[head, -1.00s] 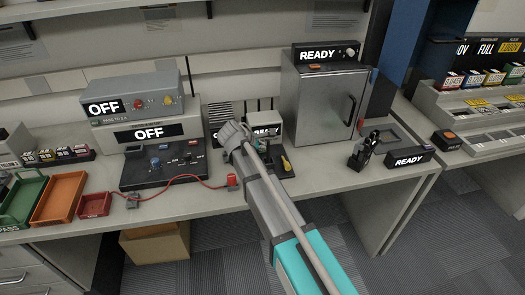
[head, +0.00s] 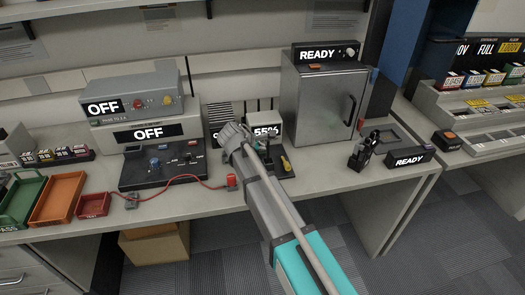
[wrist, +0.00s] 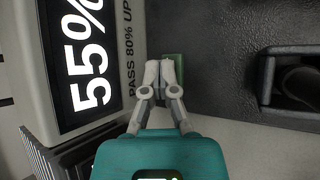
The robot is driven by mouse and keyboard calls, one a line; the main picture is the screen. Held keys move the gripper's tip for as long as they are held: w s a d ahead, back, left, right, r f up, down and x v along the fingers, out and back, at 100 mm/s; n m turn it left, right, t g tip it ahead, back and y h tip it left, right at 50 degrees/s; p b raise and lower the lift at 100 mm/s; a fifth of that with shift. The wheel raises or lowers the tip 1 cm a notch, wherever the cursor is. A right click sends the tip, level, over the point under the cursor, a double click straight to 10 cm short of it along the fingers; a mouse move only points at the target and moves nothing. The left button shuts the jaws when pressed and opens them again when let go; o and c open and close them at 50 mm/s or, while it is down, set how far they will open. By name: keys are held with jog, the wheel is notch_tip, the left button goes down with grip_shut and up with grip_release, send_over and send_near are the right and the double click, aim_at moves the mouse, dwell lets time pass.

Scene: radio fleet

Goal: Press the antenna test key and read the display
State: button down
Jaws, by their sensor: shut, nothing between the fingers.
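The tester display (wrist: 85,65) reads "55%" in large white characters in the wrist view. The same display (head: 266,131) shows "55%" in the head view, partly beside my arm. Printed next to it is a "PASS 80% UP" label (wrist: 130,55). My gripper (wrist: 160,70) is shut and empty, its fingertips together over a green key (wrist: 174,66) on the dark panel. The fingers cover part of the key. They look to be at it, but I cannot tell whether they touch. In the head view my arm hides the fingertips and key.
A black holder with a recess (wrist: 295,80) lies right of the fingers. On the bench (head: 345,180), a grey cabinet (head: 325,100) reading "READY" stands to the right. A black control box (head: 163,165) with a red cable is left. Trays (head: 59,198) sit further left.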

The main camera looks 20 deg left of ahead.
aim_at(261, 152)
jog(key=shift+r, duration=0.15)
jog(key=shift+r+p, duration=0.65)
jog(key=shift+p, duration=0.15)
jog(key=shift+r, duration=0.1)
jog(key=shift+r+p, duration=2.4)
jog(key=shift+p, duration=0.1)
jog(key=shift+s, duration=0.1)
